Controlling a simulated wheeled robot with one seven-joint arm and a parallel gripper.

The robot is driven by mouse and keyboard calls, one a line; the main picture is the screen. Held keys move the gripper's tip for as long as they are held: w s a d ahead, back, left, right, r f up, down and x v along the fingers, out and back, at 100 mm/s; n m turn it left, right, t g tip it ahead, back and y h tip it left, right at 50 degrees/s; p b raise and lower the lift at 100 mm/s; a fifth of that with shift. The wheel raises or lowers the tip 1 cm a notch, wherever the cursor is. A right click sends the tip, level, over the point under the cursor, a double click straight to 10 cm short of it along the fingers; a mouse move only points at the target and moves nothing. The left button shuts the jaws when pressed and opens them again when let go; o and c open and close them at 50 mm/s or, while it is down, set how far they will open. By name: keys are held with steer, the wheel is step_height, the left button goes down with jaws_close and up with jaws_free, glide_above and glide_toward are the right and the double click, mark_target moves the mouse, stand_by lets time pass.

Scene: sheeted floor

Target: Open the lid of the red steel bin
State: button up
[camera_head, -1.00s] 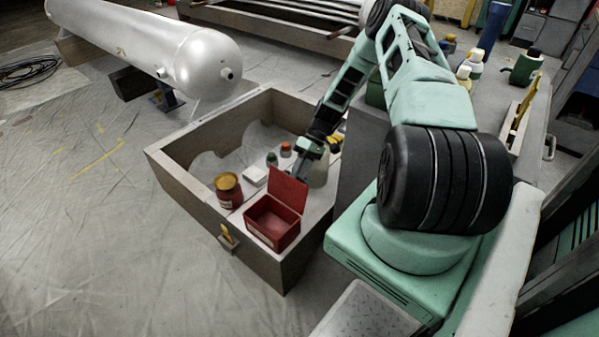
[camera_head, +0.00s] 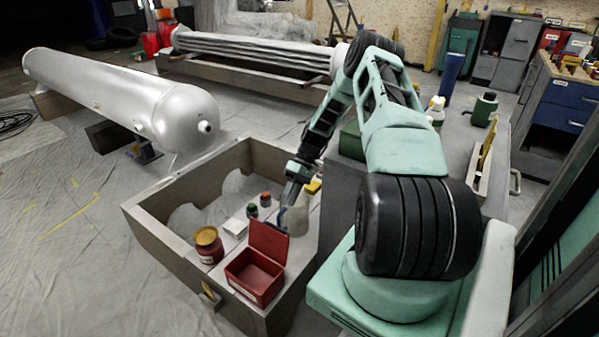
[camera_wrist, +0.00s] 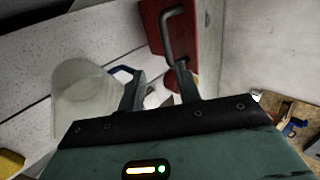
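The red steel bin (camera_head: 252,281) stands in a corner of the wooden crate, open at the top so its inside shows. Its red lid (camera_head: 268,241) stands raised, roughly upright, along the bin's rear edge. In the wrist view the red lid (camera_wrist: 198,52) shows with a dark bar handle (camera_wrist: 172,30). My gripper (camera_head: 287,200) hangs above and behind the lid. In the wrist view my gripper's fingers (camera_wrist: 158,76) are apart with nothing held between them. The right finger is close to the handle's end; I cannot tell whether they touch.
The jug (camera_wrist: 82,92) is left of my fingers in the wrist view. Sheeted floor lies left.

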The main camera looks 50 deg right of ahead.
steer(key=v, duration=0.8)
steer(key=shift+d+r+p, duration=0.25)
steer(key=shift+r+p, duration=0.05)
steer(key=shift+p, duration=0.15)
steer(key=w+a+r+n+g+h, duration=0.1)
steer(key=w+a+r, duration=0.25)
steer(key=a, duration=0.45)
steer(key=w+a+r+n+g+h, duration=0.1)
steer(key=w+a+r, duration=0.2)
steer(key=a+r, duration=0.35)
steer(key=s+a+r+n+h, duration=0.1)
steer(key=s+a+r, duration=0.15)
steer(key=a, duration=0.65)
steer(key=s+a+r+n+h, duration=0.1)
steer(key=a+r+h, duration=0.15)
steer(key=a, duration=0.65)
steer(key=s+a+r+n+h, duration=0.15)
steer(key=s+a+r, duration=0.35)
steer(key=s+a, duration=0.6)
steer(key=s+a+r+n+t, duration=0.1)
steer(key=s+a, duration=0.2)
steer(key=s, duration=0.4)
steer(key=s+a+r+n+t, duration=0.1)
steer(key=s+a, duration=0.2)
steer(key=s, duration=0.4)
step_height(320, 180, up, 22)
steer(key=p, duration=2.2)
steer(key=shift+w+d+f+h, duration=0.15)
steer(key=shift+w+h, duration=0.15)
steer(key=shift+h, duration=0.1)
